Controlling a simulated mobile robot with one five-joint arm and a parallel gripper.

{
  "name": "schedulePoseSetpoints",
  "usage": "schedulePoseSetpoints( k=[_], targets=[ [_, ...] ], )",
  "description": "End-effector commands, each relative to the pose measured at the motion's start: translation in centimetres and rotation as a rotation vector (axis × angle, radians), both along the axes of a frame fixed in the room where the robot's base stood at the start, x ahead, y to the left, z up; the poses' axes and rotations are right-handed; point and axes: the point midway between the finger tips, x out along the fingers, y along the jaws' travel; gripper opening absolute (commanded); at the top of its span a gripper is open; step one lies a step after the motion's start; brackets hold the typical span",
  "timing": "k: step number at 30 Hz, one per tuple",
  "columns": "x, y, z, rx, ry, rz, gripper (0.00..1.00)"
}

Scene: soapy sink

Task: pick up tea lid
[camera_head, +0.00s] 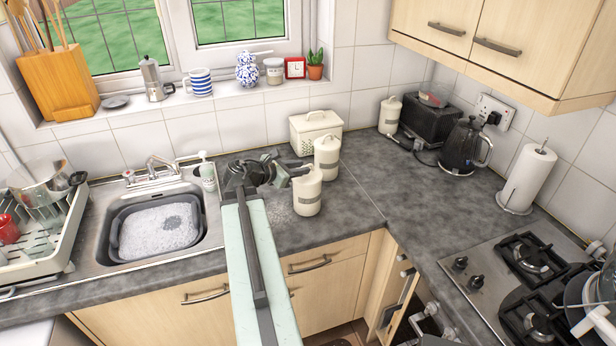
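Three cream lidded canisters stand on the grey counter; their labels are too small to read, so I cannot tell which is tea. The front canister (307,198) is just right of my gripper (288,172). The third canister (389,117) is in the back corner, lid on. My gripper points right, with its dark fingers beside the front canister's top. I cannot tell whether they touch the lid or how far apart they are.
A cream bread bin (315,124) stands behind the canisters. The sink (112,225) with a soapy basin (118,232) and the dish rack (62,250) are left. A black toaster (431,120), kettle (465,147) and paper roll (527,180) are right. The counter right of the canisters is clear.

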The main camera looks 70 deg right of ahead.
Motion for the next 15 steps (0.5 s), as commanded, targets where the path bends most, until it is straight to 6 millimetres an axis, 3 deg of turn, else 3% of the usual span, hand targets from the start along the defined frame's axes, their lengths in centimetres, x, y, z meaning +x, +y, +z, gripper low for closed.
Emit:
schedulePoseSetpoints(
  k=[5, 11, 15],
  targets=[
    [-1.1, -2.8, -1.5, 0.000, 0.000, -0.005, 0.23],
    [-1.3, -2.9, -1.3, 0.001, 0.000, -0.003, 0.23],
    [-1.3, -2.9, -1.3, 0.001, 0.000, -0.003, 0.00]
  ],
)
